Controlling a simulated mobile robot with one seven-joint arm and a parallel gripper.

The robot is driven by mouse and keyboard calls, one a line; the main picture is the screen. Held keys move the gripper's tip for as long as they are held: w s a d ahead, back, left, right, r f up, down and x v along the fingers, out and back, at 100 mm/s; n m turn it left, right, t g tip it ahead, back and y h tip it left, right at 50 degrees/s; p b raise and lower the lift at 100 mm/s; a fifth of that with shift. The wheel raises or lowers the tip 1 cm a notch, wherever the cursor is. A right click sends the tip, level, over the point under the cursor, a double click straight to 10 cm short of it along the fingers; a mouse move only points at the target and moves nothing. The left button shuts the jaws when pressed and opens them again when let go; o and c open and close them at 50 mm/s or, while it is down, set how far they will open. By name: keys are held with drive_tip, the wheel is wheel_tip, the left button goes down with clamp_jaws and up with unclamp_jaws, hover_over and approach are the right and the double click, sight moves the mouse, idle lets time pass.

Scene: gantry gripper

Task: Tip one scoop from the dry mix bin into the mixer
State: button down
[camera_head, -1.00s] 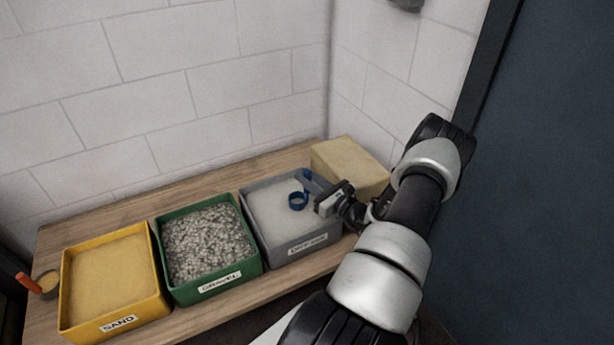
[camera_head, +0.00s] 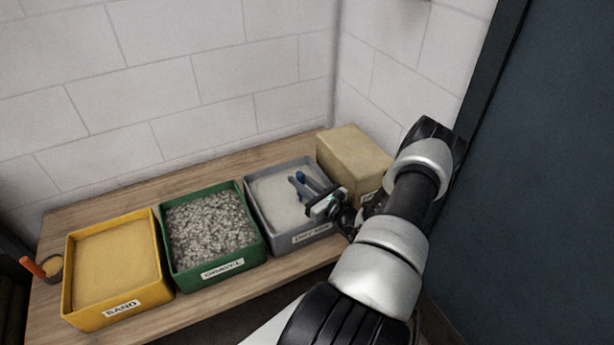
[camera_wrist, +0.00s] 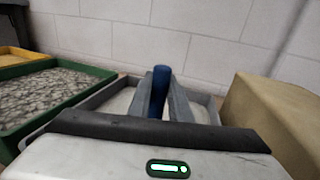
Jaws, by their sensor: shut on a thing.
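The dry mix bin (camera_head: 250,207) is grey, with a partly covered label on its front, and holds pale powder (camera_head: 272,200). It also shows behind my gripper in the wrist view (camera_wrist: 92,101). My gripper (camera_head: 306,185) is over this bin, its fingers shut on the blue handle of a scoop (camera_head: 300,177). In the wrist view the blue handle (camera_wrist: 159,92) stands between the two grey fingers (camera_wrist: 160,85). The scoop's cup is hidden, so I cannot tell whether it holds mix or touches the powder. The mixer is not in view.
A green gravel bin (camera_head: 165,240) and a yellow sand bin (camera_head: 66,285) stand to the left on the wooden bench (camera_head: 200,313). A tan block (camera_head: 352,155) stands close right of the grey bin. An orange-handled tool (camera_head: 33,267) lies at the far left. Walls rise behind.

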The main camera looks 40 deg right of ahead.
wheel_tip(320, 180, up, 16)
drive_tip(key=p, duration=1.1)
drive_tip(key=shift+d+f, duration=0.15)
drive_tip(key=shift+d, duration=0.2)
idle(0.6)
